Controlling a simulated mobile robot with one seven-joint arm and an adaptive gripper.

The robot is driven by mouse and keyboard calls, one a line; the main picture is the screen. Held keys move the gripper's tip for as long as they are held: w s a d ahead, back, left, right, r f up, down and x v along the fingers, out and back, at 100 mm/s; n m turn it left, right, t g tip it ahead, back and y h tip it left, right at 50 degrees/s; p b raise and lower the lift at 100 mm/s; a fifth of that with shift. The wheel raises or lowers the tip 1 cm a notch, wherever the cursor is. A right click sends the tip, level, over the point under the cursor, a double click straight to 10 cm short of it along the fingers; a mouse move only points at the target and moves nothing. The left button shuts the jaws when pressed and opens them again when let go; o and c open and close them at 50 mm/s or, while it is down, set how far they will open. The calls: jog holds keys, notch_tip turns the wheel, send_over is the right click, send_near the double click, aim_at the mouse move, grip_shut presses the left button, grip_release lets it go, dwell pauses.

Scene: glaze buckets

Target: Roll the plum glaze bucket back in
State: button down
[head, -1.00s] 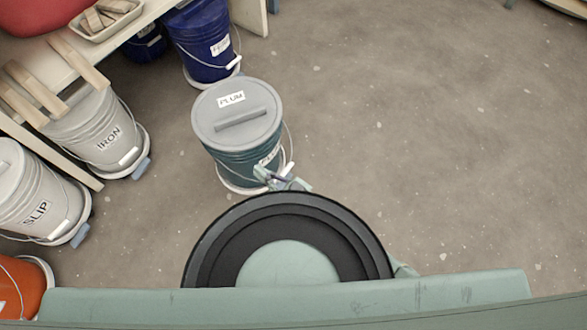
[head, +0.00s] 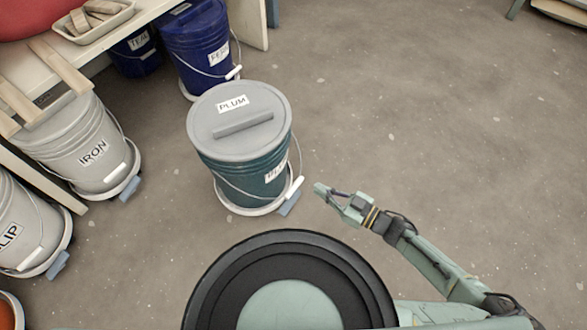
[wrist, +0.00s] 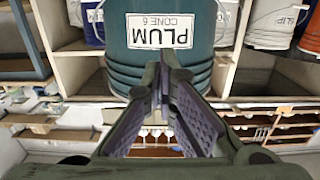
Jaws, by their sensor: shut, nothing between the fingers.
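The plum bucket (head: 240,165) is dark teal with a grey lid labelled PLUM. It stands upright on a round white wheeled base (head: 243,208) with a blue-grey tab (head: 290,204), out on the open floor in front of the shelving. Its wire handle hangs down on the near side. My gripper (head: 321,189) is shut and empty, just right of the bucket and apart from it. In the wrist view the bucket's PLUM label (wrist: 165,31) faces my closed fingers (wrist: 163,62). The bucket's far side is hidden.
The grey IRON bucket (head: 82,150) and SLIP bucket (head: 25,225) stand left under the bench (head: 95,55). Blue buckets (head: 200,45) stand behind. Floor between the IRON and blue buckets looks clear. An orange bucket (head: 8,312) shows at lower left. Open floor lies right.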

jog(key=shift+a+r, duration=0.1)
jog(key=shift+b+x, duration=0.6)
jog(key=shift+x, duration=5.15)
jog(key=r+b+x, duration=0.1)
jog(key=b+x, duration=0.3)
jog(key=x, duration=2)
jog(key=shift+r, duration=0.25)
jog(key=p+v, duration=0.2)
jog(key=v, duration=0.6)
jog(key=shift+f, duration=0.25)
